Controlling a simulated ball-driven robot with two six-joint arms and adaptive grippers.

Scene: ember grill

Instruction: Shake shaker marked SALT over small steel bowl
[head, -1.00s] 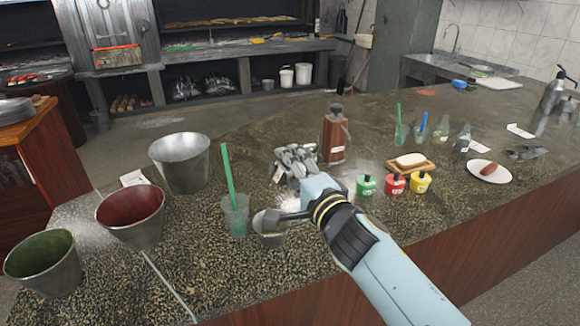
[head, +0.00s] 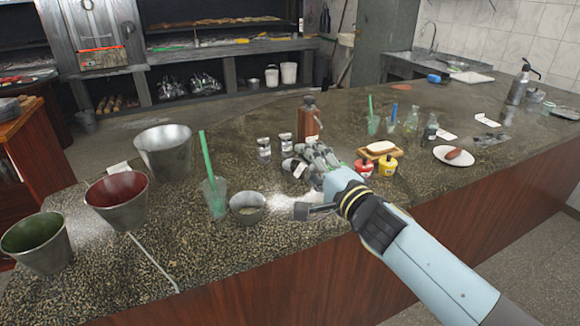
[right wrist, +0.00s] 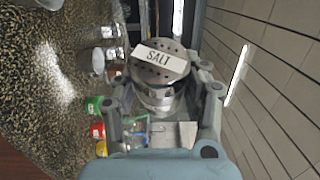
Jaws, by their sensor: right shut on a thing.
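My right gripper (head: 306,164) is shut on the shaker marked SALT (right wrist: 160,66). In the right wrist view its perforated steel top and white SALT label face the camera between the fingers. In the head view the shaker (head: 294,169) shows partly at the fingertips, tilted and apparently above the counter. The small steel bowl (head: 248,214) stands on the counter, to the left of and nearer than the gripper, with something pale inside. The shaker is beside the bowl in the picture, not over it. My left gripper is out of view.
Two more shakers (head: 264,150) (head: 286,146) stand just behind the gripper. A glass with a green straw (head: 215,198) is close left of the bowl. Metal buckets (head: 165,152) stand farther left. Red and yellow bottles (head: 387,168) stand right, partly behind my arm.

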